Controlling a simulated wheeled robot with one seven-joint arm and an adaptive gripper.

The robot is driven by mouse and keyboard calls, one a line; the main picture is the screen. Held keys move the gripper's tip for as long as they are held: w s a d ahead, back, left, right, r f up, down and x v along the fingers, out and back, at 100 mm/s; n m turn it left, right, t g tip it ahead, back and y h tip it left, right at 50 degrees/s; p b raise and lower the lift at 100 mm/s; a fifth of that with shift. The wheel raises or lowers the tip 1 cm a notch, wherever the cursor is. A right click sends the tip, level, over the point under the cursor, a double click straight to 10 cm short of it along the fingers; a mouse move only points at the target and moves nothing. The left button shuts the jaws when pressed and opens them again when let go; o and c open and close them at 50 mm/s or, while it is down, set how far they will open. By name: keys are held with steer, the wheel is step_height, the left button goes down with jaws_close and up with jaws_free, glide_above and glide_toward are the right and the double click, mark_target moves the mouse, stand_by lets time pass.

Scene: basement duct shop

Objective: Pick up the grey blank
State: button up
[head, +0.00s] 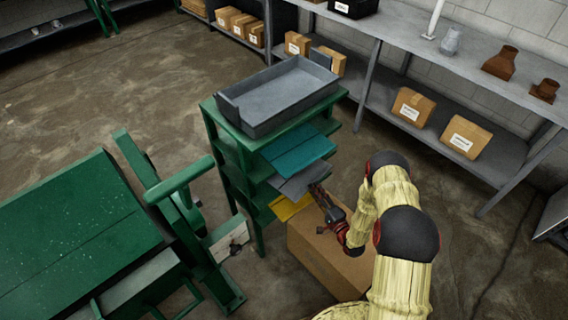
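The grey blank (299,181) is a flat sheet jutting out of the green rack (230,150). It lies between a teal blank (297,150) above and a yellow blank (287,208) below. My gripper (317,191) is at the right front edge of the grey blank, its dark fingers overlapping that edge in the picture. I cannot tell whether the fingers touch or close on it. The rear part of the grey blank is hidden inside the rack and under the teal blank.
A grey open tray (280,92) sits on top of the rack. A cardboard box (325,257) stands on the floor under my arm. A green machine (80,230) is at the left. Grey shelving (470,50) with boxes runs along the right wall. Floor is bare at upper left.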

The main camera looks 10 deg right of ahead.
mark_target(310, 182)
steer(key=b+x, duration=0.1)
steer(key=x, duration=0.4)
steer(key=shift+w+d+f, duration=0.1)
jaws_close()
stand_by(0.7)
